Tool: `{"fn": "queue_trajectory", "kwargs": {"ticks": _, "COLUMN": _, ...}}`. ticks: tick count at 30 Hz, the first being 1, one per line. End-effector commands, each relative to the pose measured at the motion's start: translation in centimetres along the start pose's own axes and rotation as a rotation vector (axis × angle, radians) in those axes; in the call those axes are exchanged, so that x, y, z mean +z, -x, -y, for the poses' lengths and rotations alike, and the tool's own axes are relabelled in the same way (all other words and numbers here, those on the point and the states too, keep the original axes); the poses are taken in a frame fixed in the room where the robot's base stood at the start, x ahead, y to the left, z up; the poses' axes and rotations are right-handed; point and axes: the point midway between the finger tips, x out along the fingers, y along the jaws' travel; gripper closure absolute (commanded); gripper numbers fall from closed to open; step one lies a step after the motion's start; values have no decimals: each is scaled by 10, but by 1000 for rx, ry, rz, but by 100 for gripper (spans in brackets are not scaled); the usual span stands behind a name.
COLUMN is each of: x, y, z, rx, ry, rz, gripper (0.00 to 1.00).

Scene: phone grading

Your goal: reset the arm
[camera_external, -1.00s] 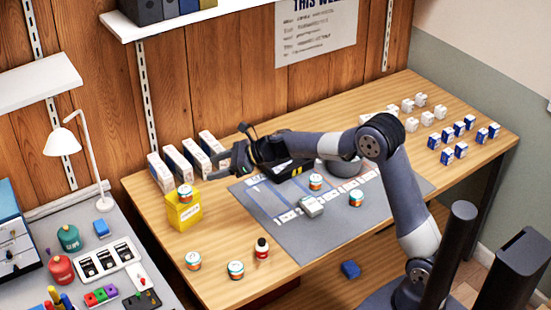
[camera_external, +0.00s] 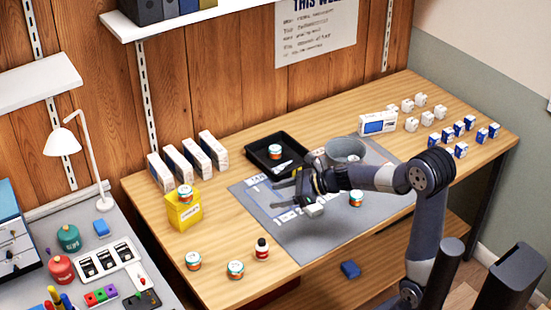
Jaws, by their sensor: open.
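My arm reaches in from the right over the table. My gripper (camera_external: 281,192) is open, with its fingers pointing left above the grey mat (camera_external: 330,240). Nothing shows between its fingers. A small white block (camera_external: 315,210) lies on the mat just below and right of the gripper in the picture. A jar with an orange and teal label (camera_external: 357,198) stands right of it, below my forearm. My wrist hides part of the mat behind it.
Small boxes (camera_external: 460,129) fill the right end. The mat's front is clear.

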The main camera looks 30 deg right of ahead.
Motion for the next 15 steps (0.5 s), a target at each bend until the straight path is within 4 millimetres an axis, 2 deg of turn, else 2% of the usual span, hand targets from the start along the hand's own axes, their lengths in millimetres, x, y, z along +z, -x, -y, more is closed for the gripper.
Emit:
{"fn": "queue_trajectory", "kwargs": {"ticks": 1, "x": -13, "y": 5, "z": -3, "rx": -7, "ry": -3, "rz": 2, "gripper": 37}}
{"fn": "queue_trajectory", "kwargs": {"ticks": 7, "x": -43, "y": 26, "z": -18, "rx": -21, "ry": -8, "rz": 11, "gripper": 37}}
{"fn": "queue_trajectory", "kwargs": {"ticks": 15, "x": -86, "y": 4, "z": -17, "rx": -16, "ry": -11, "rz": 7, "gripper": 37}}
